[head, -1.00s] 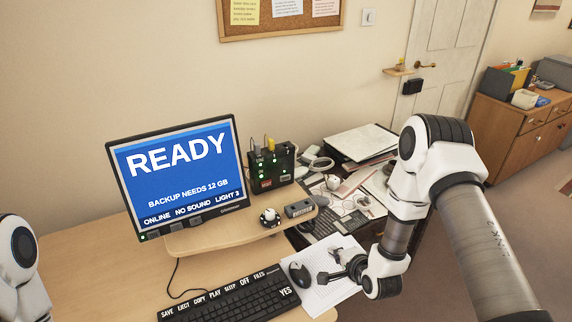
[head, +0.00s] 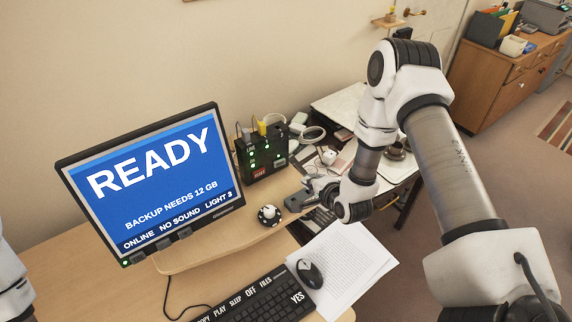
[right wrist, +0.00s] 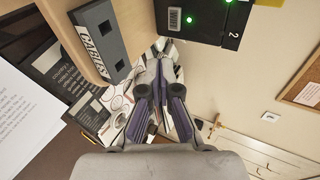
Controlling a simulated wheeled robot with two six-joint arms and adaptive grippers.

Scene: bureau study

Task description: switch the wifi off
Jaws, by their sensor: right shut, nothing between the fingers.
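The black router box (head: 262,155) with several lit green lights and plugged cables stands at the back right of the monitor. A small red-marked part (head: 259,173) shows low on its front. The monitor (head: 150,180) reads READY and ONLINE. My right gripper (head: 306,194) is shut and empty, in front of the router and to its right, apart from it. Its fingers show in the right wrist view (right wrist: 163,75). My left gripper is out of view.
A grey block labelled CABLES (right wrist: 99,38) lies at the shelf edge by my right gripper. A round black-and-white knob (head: 269,214) sits left of it. The keyboard (head: 262,300), mouse (head: 310,273) and paper (head: 345,262) lie in front. A cluttered side table stands behind.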

